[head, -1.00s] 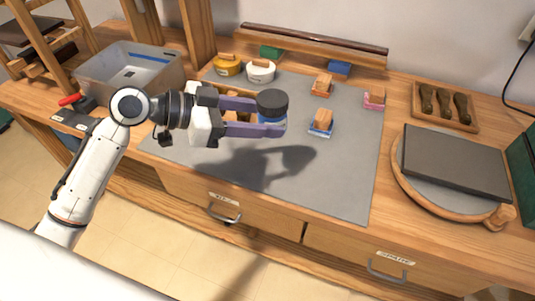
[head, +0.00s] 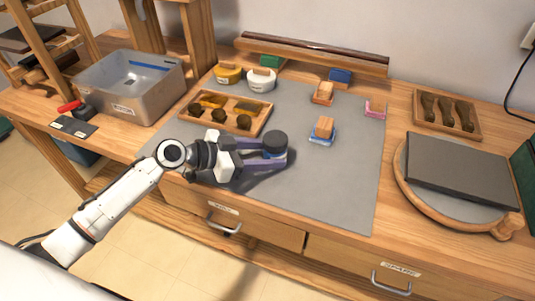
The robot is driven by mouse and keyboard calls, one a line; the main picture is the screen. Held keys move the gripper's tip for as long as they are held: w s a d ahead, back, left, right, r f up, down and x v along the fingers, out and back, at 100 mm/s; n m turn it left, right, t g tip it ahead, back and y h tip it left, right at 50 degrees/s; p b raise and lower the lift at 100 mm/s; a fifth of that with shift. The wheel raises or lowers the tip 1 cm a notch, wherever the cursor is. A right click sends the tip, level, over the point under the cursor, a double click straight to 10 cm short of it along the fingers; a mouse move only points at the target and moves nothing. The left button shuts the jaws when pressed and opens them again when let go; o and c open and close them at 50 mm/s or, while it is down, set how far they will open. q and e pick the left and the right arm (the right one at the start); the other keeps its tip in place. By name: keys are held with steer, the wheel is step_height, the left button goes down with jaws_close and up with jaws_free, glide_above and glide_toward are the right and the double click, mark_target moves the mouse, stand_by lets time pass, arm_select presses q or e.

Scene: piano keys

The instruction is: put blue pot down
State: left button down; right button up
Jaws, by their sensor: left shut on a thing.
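The blue pot (head: 275,142) has a dark round lid and a blue band at its side. My left gripper (head: 272,156) is shut on it, with one purple finger on either side. The pot is low over the front middle of the grey mat (head: 352,190). The shadow lies close beneath the fingers. I cannot tell whether the pot's base touches the mat. My right gripper is not in view.
A wooden tray (head: 262,106) with dark knobs lies behind the left gripper. A blue-based wooden block (head: 323,131) stands right of the pot. The mat's front right is clear.

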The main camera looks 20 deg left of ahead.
arm_select(q)
steer(key=shift+f+b, duration=0.3)
steer(key=c, duration=0.9)
jaws_free()
